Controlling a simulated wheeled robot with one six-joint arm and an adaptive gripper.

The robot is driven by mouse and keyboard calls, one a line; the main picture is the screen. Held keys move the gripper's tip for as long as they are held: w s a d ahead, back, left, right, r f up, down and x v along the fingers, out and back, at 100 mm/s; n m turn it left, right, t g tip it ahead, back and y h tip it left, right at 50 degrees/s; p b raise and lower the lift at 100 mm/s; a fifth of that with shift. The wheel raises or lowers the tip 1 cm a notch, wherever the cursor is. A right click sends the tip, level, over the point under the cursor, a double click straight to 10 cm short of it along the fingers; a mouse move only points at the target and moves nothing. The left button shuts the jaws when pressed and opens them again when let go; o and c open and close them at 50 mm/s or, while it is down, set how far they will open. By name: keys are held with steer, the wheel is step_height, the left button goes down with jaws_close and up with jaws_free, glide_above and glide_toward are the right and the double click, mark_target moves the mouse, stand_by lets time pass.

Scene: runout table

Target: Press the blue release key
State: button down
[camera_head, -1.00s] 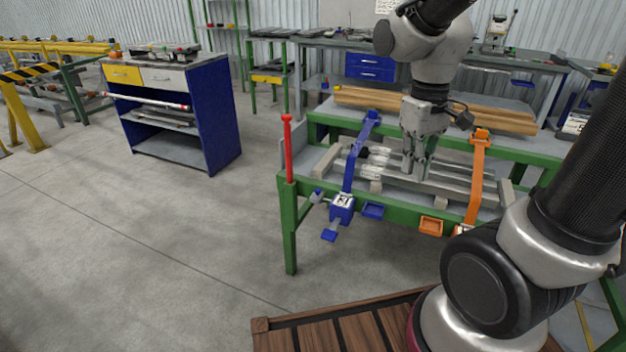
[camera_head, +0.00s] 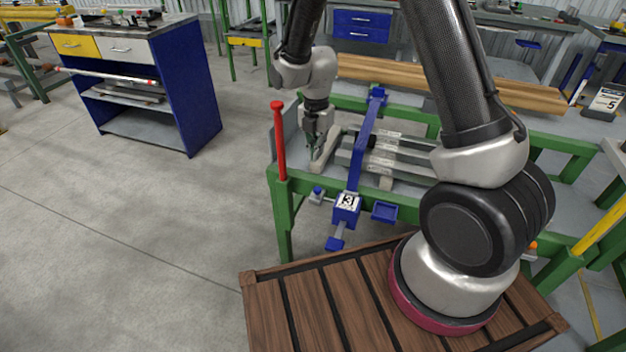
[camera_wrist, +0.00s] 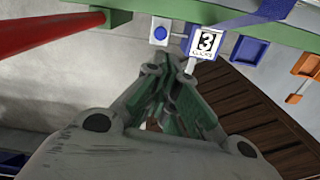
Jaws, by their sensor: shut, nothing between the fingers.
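A small pale box with a round blue button (camera_wrist: 160,33) shows at the top of the wrist view, just left of the label marked 3 (camera_wrist: 205,44). In the head view, this blue button (camera_head: 317,190) is at the table's front left edge, beside the buckle of the blue strap (camera_head: 360,150). A blue tab (camera_head: 335,243) hangs below that buckle. My gripper (camera_head: 313,152) is shut and empty, pointing down over the table's left end, behind the button. Its fingers (camera_wrist: 170,76) also show in the wrist view, apart from the button.
A red post (camera_head: 279,140) stands upright at the table's left corner, close to my gripper. Grey bars (camera_head: 410,155) lie across the table under the blue strap. A blue tray (camera_head: 384,211) and an orange tray (camera_wrist: 306,65) are on the front edge. Open floor lies left.

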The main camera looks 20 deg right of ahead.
mark_target(317, 190)
steer(key=shift+n, duration=0.7)
step_height(317, 190, down, 14)
stand_by(0.4)
